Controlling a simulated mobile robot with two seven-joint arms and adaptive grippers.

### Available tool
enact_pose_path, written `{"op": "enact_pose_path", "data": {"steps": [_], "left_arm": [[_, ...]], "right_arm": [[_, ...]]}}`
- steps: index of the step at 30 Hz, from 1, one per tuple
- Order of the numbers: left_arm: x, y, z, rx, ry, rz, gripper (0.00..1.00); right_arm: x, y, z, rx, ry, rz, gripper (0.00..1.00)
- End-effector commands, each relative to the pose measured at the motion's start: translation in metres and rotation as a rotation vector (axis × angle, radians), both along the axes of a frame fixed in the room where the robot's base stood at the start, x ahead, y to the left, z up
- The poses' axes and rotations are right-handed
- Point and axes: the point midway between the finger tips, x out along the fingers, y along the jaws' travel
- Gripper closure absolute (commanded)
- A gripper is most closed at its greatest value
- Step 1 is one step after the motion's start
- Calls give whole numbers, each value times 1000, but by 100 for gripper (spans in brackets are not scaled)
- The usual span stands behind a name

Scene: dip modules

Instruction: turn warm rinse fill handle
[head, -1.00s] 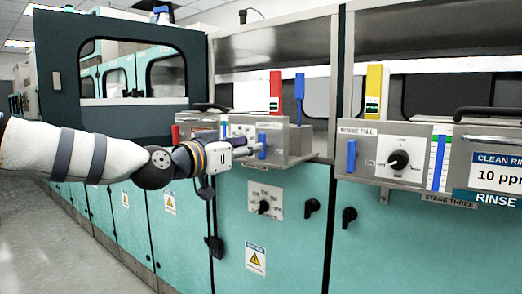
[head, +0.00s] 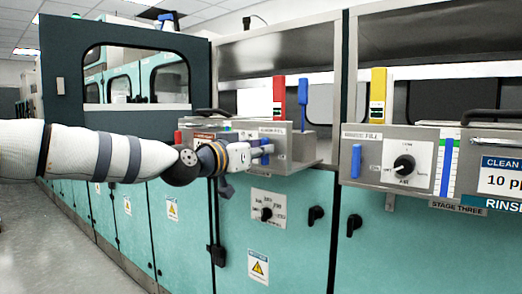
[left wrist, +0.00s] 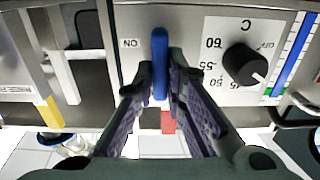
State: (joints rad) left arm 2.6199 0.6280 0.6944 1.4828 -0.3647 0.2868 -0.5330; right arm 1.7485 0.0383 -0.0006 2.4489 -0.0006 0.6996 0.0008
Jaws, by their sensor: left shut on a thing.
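A blue handle (left wrist: 160,48) stands on a metal panel beside an "ON" mark in the left wrist view. My left gripper (left wrist: 160,82) is shut on it, with one dark finger on each side. In the head view my left gripper (head: 262,152) reaches the handle on the middle control box, largely covering it. The small label above it is too blurred to read. A second blue handle (head: 356,161) is on the right-hand panel, under a "RINSE FILL" label, untouched. My right gripper is not in view.
A black temperature knob (left wrist: 244,65) sits close to the held handle. A red tag (head: 279,97) and a blue paddle (head: 303,90) rise above the middle box. Another black knob (head: 404,165) is on the right panel. Teal cabinet doors (head: 285,235) lie below.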

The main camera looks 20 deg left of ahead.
Motion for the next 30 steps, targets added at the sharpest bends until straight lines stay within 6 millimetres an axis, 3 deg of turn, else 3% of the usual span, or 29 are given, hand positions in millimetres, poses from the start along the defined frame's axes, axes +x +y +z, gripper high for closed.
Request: {"op": "enact_pose_path", "data": {"steps": [11, 30], "left_arm": [[0, 1, -1, -177, 66, 0, 100], [2, 4, -5, -747, 275, -1, 100]], "right_arm": [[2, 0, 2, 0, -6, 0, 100], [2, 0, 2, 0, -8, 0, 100]]}}
